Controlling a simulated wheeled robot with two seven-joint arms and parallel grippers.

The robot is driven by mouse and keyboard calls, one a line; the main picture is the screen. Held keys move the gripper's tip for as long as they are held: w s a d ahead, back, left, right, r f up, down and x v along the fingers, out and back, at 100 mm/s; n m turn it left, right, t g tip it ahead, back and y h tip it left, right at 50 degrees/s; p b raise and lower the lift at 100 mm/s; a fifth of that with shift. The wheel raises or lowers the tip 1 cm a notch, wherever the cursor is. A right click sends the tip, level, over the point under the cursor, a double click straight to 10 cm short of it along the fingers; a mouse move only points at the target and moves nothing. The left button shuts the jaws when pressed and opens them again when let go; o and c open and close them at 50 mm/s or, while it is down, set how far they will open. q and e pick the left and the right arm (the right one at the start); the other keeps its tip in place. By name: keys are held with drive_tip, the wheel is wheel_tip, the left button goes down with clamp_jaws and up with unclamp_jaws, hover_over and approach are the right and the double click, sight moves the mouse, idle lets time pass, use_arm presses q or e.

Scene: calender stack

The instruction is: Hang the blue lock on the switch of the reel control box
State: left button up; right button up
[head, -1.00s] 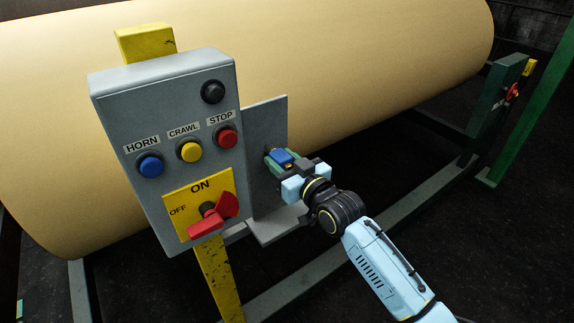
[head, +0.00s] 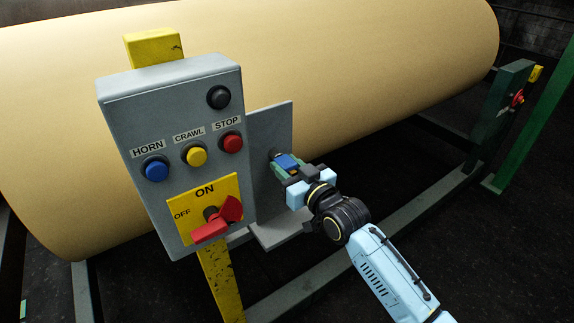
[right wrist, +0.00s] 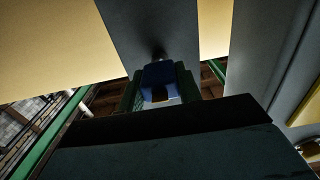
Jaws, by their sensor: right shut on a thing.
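The blue lock (head: 286,162) is at the grey plate to the right of the control box, between the fingers of my right gripper (head: 284,166). The right gripper is shut on it. In the right wrist view the blue lock (right wrist: 158,78) sits between the green fingers, close to a dark peg (right wrist: 157,54) on the plate. I cannot tell whether the lock still hangs on the peg. The reel control box (head: 135,115) is grey. Its red switch (head: 217,222) sits on a yellow ON/OFF panel (head: 194,190), left of and below the gripper. The left gripper does not show.
The grey plate with a bottom ledge (head: 270,125) stands beside the box. A yellow post (head: 221,280) holds the box up. A large tan roll (head: 350,60) lies behind. Green frame beams (head: 370,240) run low at the right. Dark open room lies right of the box.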

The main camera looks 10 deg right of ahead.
drive_tip(key=shift+p+v, duration=1.1)
drive_tip(key=shift+v, duration=0.6)
drive_tip(key=shift+s+d+r, duration=0.1)
drive_tip(key=shift+s+d, duration=0.05)
drive_tip(key=shift+s, duration=0.2)
